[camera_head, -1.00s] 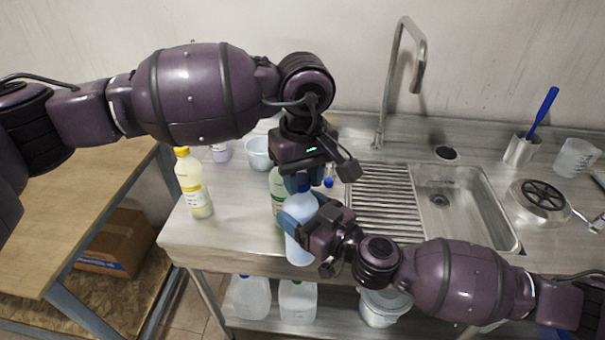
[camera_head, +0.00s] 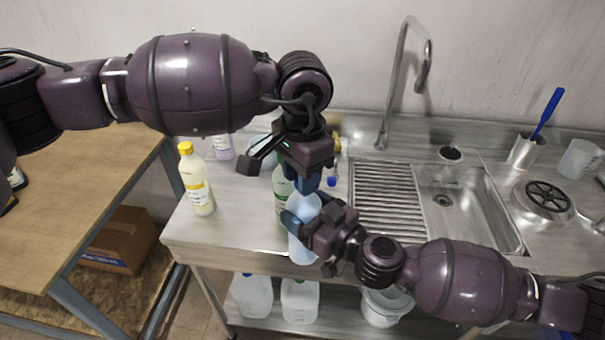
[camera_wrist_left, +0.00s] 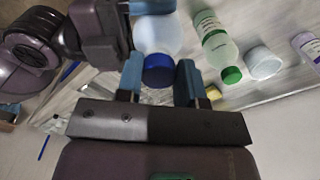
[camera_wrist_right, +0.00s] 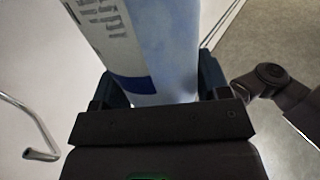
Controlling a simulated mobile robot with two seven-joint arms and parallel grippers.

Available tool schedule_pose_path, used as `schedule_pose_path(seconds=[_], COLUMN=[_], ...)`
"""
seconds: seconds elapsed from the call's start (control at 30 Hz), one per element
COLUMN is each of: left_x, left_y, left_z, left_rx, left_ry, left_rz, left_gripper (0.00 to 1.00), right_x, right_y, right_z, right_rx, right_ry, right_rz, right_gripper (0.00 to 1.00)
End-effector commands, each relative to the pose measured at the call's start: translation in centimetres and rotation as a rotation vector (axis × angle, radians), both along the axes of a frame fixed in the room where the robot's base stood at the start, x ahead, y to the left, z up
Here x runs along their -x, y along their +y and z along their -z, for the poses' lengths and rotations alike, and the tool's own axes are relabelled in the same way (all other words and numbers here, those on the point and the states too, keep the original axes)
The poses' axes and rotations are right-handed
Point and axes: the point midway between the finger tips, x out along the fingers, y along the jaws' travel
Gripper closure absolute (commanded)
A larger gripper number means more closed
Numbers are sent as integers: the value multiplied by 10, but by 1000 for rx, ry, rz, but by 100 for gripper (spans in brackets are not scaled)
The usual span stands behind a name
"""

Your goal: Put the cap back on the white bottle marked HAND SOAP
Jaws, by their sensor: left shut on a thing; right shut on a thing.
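The white bottle (camera_head: 303,248) looks bluish and stands upright near the counter's front edge. My right gripper (camera_head: 305,220) is shut around its upper body. In the right wrist view the bottle (camera_wrist_right: 165,45) fills the space between the fingers; its label is only partly seen and I cannot read it. My left gripper (camera_head: 306,188) is straight above the bottle, pointing down. In the left wrist view the blue cap (camera_wrist_left: 158,72) sits between its fingers, at the top of the bottle (camera_wrist_left: 157,35). The cap looks in line with the neck; the threads are hidden.
A green-labelled bottle (camera_head: 280,190) stands close behind the white bottle. A yellow-capped bottle (camera_head: 198,185) and a purple one (camera_head: 223,147) stand to the left. The sink (camera_head: 450,205) with its tap (camera_head: 388,90) is to the right. Jugs (camera_head: 252,295) sit on the lower shelf.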

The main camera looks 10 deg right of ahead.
Motion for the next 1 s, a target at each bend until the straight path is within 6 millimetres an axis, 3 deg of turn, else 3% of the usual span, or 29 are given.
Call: schedule_pose_path(seconds=[0.23, 0.63, 0.67, 0.8, 1.0], left_x=[-2, -3, -3, -2, -2], left_y=[1, 1, 1, 1, 1], left_z=[0, 0, 0, 0, 0], left_rx=[-1, -1, -1, -1, -1], left_ry=[-1, -1, -1, -1, 0], left_rz=[245, 284, 284, 284, 284], left_gripper=[90, 90, 61, 40, 40], right_x=[0, 0, 0, 0, 0], right_y=[0, 0, 0, 0, 0], right_z=[-1, -1, -1, -1, -1], right_rx=[-1, -1, -1, -1, -1], right_ry=[-1, -1, -1, -1, -2], right_rz=[0, 0, 0, 0, 0], right_gripper=[100, 100, 100, 100, 100])
